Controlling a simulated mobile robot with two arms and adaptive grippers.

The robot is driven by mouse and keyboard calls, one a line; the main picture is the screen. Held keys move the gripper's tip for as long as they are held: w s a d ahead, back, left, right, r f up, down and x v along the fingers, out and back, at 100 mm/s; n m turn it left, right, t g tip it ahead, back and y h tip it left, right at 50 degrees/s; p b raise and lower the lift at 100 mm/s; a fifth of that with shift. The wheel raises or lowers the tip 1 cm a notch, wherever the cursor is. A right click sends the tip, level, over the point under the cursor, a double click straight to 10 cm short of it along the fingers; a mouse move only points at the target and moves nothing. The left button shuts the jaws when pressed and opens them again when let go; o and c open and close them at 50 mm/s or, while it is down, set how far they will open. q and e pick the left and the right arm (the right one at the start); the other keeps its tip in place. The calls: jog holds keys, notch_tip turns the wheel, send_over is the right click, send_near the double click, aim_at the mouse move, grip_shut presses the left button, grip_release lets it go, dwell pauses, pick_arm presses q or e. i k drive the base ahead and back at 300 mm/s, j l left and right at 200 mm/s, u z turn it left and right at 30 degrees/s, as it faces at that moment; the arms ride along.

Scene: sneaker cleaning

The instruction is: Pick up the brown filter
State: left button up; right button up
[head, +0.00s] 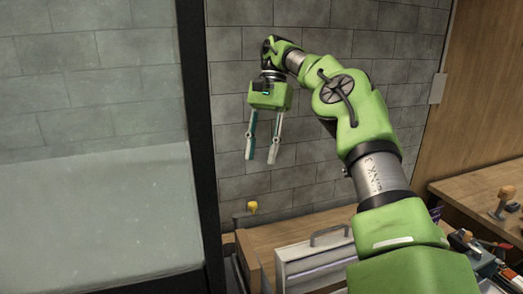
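My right gripper (260,159) hangs in the air in front of the grey tiled wall, pointing down. Its two fingers are apart and nothing shows between them. I cannot pick out a brown filter with certainty. A small brown-handled object (503,201) stands on the wooden counter at the far right, well away from my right gripper; I cannot tell if it is the filter. My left gripper is not in view.
A light case with a handle (312,262) sits on a wooden surface below my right arm. A small yellow object (252,207) is left of it. A dark-framed glass panel (90,100) fills the left. Several tools lie at the lower right.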

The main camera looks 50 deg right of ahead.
aim_at(250, 268)
jog(key=k, duration=2)
